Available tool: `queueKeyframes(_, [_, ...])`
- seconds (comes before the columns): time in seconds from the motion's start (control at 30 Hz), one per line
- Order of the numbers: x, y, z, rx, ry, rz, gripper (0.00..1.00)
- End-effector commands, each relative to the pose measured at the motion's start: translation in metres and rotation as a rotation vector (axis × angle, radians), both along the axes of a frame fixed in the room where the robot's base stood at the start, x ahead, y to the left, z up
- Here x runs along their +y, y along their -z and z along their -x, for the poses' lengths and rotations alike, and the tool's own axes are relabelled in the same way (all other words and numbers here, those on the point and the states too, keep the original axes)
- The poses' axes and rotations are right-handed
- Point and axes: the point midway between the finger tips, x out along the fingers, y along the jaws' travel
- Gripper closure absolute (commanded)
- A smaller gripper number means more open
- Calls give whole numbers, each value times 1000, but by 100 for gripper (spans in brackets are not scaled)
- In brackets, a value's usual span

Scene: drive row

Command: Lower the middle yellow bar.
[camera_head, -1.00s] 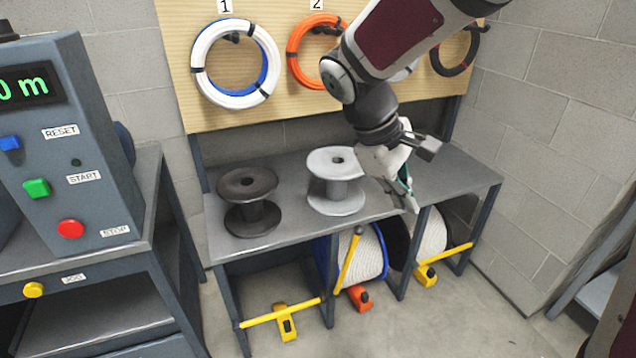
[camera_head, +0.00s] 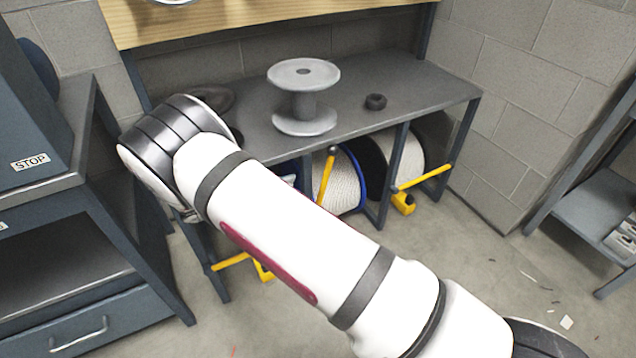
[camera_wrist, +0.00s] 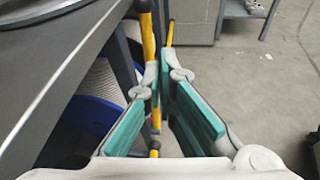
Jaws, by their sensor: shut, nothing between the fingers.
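The middle yellow bar (camera_head: 326,178) stands raised and slightly tilted, with a dark knob at its top, in front of a white cable reel (camera_head: 345,185) with blue rims. My gripper (camera_wrist: 160,68) shows only in the wrist view, beside the bench; my arm hides it in the head view. Its green-padded fingers are shut with nothing held. A yellow bar with a dark end (camera_wrist: 148,35) shows just past the fingertips, and yellow also shows between the fingers; I cannot tell whether they touch it.
The bench (camera_head: 420,85) carries a pale empty spool (camera_head: 304,97), a small black ring (camera_head: 375,101) and a partly hidden dark spool. The right yellow bar (camera_head: 425,177) and left yellow bar (camera_head: 231,262) lie low across their bays. Open floor lies in front and right.

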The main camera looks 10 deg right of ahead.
Motion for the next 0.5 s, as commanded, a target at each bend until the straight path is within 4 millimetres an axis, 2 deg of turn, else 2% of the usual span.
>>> queueKeyframes(0.03, [5,16,-2,10,-26,29,100])
queueKeyframes(0.1, [10,26,-3,18,-53,56,100])
queueKeyframes(0.27, [10,34,-7,23,-73,75,100])
queueKeyframes(0.5, [-21,42,-21,23,-70,73,100])
